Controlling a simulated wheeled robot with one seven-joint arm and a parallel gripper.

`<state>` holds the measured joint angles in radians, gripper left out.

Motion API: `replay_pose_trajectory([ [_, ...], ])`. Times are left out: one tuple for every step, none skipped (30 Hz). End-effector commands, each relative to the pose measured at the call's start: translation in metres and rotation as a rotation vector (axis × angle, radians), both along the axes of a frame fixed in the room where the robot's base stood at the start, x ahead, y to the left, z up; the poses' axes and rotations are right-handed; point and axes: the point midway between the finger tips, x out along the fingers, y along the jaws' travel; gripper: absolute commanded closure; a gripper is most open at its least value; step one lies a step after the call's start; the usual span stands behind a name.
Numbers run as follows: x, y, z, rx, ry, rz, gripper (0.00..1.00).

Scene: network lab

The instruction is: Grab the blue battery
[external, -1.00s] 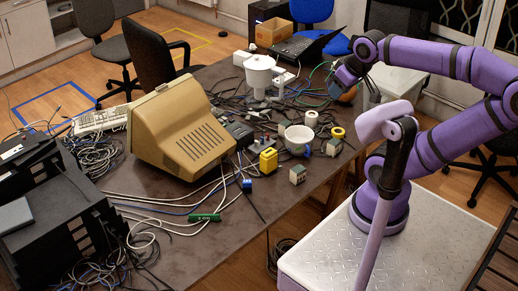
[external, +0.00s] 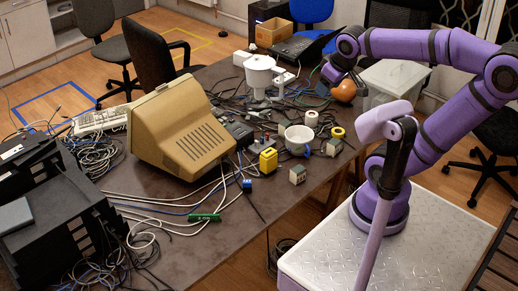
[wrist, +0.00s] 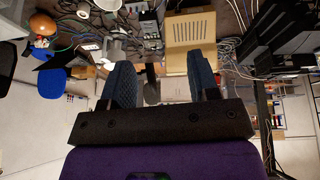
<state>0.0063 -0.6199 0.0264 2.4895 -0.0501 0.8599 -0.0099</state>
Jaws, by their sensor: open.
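A small blue block (external: 247,184), which may be the blue battery, lies on the dark table right of the beige monitor in the external view. It is too small to identify for sure, and I cannot make it out in the wrist view. My gripper (external: 346,77) is above the far right part of the table, well away from the blue block. In the wrist view my gripper (wrist: 161,64) has its two blue textured fingers spread apart, with nothing held between them.
The beige monitor (external: 183,130) stands mid-table. A yellow block (external: 268,159), a white cup (external: 298,138), a white funnel (external: 259,72) and a grey block (external: 297,174) stand nearby. An orange ball (external: 345,91) is close to my gripper. Loose cables (external: 150,225) cover the front left.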

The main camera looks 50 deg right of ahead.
Motion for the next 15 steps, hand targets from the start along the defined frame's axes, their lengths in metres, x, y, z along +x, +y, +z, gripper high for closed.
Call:
replay_pose_trajectory([
  [0.015, 0.0, -0.005, -0.02, 0.023, 0.013, 0.45],
  [0.023, -0.001, -0.007, -0.031, 0.032, 0.022, 0.45],
  [0.033, -0.001, -0.011, -0.046, 0.045, 0.033, 0.45],
  [0.041, -0.001, -0.014, -0.057, 0.053, 0.042, 0.45],
  [0.048, -0.001, -0.017, -0.068, 0.061, 0.053, 0.45],
  [0.058, 0.0, -0.022, -0.081, 0.074, 0.066, 0.45],
  [0.066, -0.001, -0.025, -0.091, 0.082, 0.077, 0.45],
  [0.074, 0.0, -0.029, -0.1, 0.09, 0.087, 0.45],
  [0.084, 0.0, -0.035, -0.112, 0.104, 0.102, 0.45],
  [0.092, 0.0, -0.039, -0.121, 0.111, 0.114, 0.45],
  [0.099, 0.0, -0.044, -0.128, 0.12, 0.126, 0.45],
  [0.109, 0.001, -0.05, -0.138, 0.133, 0.141, 0.45],
  [0.116, 0.001, -0.056, -0.147, 0.141, 0.154, 0.45],
  [0.124, 0.002, -0.061, -0.152, 0.15, 0.165, 0.45],
  [0.133, 0.002, -0.069, -0.161, 0.161, 0.181, 0.45],
])
